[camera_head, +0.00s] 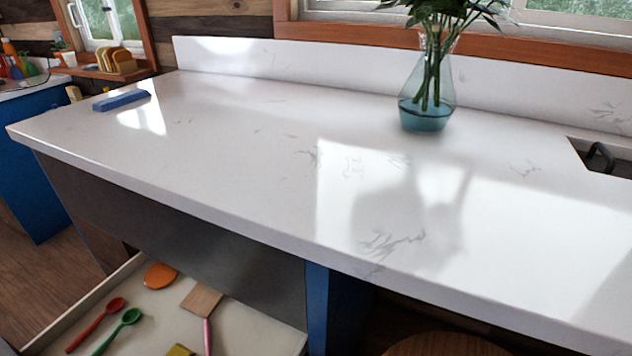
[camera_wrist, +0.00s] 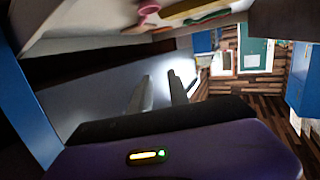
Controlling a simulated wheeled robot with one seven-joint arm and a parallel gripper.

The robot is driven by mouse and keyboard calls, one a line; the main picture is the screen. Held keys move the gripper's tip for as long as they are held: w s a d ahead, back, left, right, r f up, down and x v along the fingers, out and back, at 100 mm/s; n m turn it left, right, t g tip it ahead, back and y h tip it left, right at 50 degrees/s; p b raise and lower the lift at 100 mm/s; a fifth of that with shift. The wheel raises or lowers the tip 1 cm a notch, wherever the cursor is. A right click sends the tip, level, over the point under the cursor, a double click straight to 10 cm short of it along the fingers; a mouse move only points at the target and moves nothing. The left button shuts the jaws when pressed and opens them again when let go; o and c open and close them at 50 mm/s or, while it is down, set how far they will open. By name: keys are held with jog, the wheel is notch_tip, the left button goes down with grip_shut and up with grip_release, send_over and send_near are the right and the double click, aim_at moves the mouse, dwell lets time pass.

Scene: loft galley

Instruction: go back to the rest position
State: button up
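My gripper (camera_wrist: 160,80) shows only in the wrist view. Its two grey fingers stand apart with nothing between them, so it is open and empty. The head view shows no part of my arm or gripper. In the wrist view, the underside and inside of an open drawer (camera_wrist: 95,38) lie above the fingers, with utensils at the top edge. The fingers appear apart from the drawer, though the exact distance cannot be told.
The open drawer (camera_head: 245,338) below the white counter (camera_head: 240,150) holds red (camera_head: 97,325) and green spoons (camera_head: 118,330) and a spatula (camera_head: 202,300). A vase (camera_head: 427,95) and a blue block (camera_head: 121,100) stand on the otherwise mostly clear counter. Wooden floor (camera_wrist: 245,105) is visible right.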

jog(key=s+d+r+m+h+p, duration=0.2)
jog(key=s+d+r, duration=0.3)
jog(key=d, duration=0.8)
jog(key=s+d+r+m+t+h+p, duration=0.1)
jog(key=s+d+r+m+h+p, duration=0.2)
jog(key=s+d, duration=0.6)
jog(key=s+d+r+m+t+h+p, duration=0.1)
jog(key=s+d+r+m+h+p, duration=0.2)
jog(key=d, duration=1.3)
jog(key=s+r+h, duration=0.2)
jog(key=s+r, duration=0.2)
jog(key=s, duration=0.1)
jog(key=shift+d+r, duration=0.25)
jog(key=shift+d, duration=0.05)
